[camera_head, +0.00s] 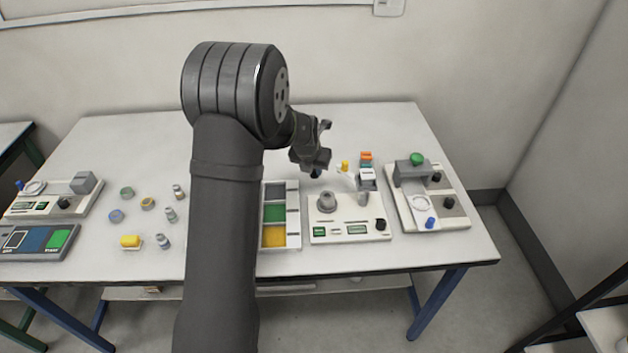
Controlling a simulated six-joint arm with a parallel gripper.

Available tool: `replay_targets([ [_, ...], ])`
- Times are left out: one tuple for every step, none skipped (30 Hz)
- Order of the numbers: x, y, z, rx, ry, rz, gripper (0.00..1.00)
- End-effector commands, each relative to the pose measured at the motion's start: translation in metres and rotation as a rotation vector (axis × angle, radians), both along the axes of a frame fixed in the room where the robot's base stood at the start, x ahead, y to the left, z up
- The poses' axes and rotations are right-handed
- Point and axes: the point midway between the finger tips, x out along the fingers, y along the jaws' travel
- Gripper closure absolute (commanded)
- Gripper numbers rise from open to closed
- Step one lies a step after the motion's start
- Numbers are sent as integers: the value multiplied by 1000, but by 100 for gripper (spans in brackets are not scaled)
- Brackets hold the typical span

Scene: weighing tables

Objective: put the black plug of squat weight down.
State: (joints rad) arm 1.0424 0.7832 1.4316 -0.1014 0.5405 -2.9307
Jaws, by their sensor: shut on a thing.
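My gripper (322,145) is at the far middle of the table, raised above its surface behind the scale with the grey knob. It is shut on a small dark thing (316,173), which I take to be the black plug. This shows only as a dark bit under the jaws, mostly hidden by them, and its shape is too small to make out. I cannot tell whether it touches the table.
A white scale unit (347,228) with a grey round piece (326,201) stands in front of my gripper. Right of it is another device board (455,212). A tray with coloured compartments (274,215) lies to the left. Several small bottles and caps stand on the left.

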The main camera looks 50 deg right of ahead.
Motion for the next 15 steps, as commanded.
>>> replay_targets([
  [0,0,-5,0,0,0,100],
  [0,0,-6,0,0,-1,100],
  [0,0,-9,-1,-1,-1,100],
  [0,0,-11,0,0,-1,100],
  [0,0,-13,0,0,-1,100],
  [0,0,-18,1,0,-2,100],
  [0,0,-23,2,0,-2,100],
  [0,0,-28,2,0,-2,100],
  [0,0,-33,2,1,-2,100],
  [0,0,-38,2,1,-2,100],
  [0,0,-41,1,1,-2,100],
  [0,0,-44,0,1,-1,100],
  [0,0,-45,-1,-1,-1,100],
  [0,0,-45,-1,-1,-1,100],
  [0,0,-44,-2,-1,-1,100],
])
